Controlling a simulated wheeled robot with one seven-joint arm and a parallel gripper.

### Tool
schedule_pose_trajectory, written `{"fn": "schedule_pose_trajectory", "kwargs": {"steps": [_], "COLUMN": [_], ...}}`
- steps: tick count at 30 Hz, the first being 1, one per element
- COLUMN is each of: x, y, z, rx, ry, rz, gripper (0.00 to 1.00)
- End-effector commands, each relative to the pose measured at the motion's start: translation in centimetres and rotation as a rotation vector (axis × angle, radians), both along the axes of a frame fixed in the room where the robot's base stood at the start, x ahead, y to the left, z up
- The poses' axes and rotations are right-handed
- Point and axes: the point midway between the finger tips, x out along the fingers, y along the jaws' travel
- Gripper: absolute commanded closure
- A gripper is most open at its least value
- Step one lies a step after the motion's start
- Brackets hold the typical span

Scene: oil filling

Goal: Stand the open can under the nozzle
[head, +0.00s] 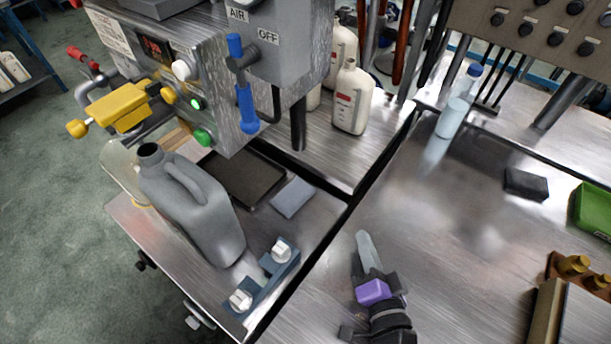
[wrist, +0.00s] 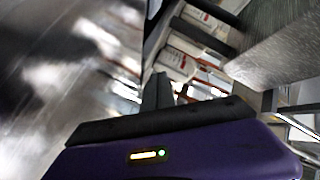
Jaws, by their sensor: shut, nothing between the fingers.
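The open can is a grey jug (head: 197,212) with a side handle and a dark open mouth at its upper left. It is on the metal bench at the left and looks tilted; I cannot tell whether it stands or lies. The filling machine (head: 180,70) is behind it. A dark cylinder (head: 298,125) hangs below the machine's right side; I cannot tell whether it is the nozzle. My gripper (head: 364,240), with a purple body, is shut and empty over the right table, apart from the can. The wrist view shows its purple body (wrist: 170,155) and no can.
A dark plate (head: 243,176) and a grey pad (head: 292,197) lie below the machine. A blue fixture with white knobs (head: 262,276) is at the bench front. White bottles (head: 353,98) stand behind. A clear bottle (head: 455,108) and black block (head: 526,184) are on the right table.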

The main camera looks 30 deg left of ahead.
Motion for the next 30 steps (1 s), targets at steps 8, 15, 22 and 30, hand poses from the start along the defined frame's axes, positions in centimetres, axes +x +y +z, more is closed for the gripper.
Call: {"fn": "schedule_pose_trajectory", "kwargs": {"steps": [8,15,22,30], "x": [0.6,-3.4,-3.9,-3.4], "y": [14.4,18.1,19.9,25.0], "z": [3.5,5.2,5.4,5.4], "rx": [0.312,0.458,0.471,0.469], "ry": [0.297,0.494,0.518,0.516], "rz": [0.426,0.676,0.706,0.705], "gripper": [1.0,1.0,1.0,1.0]}}
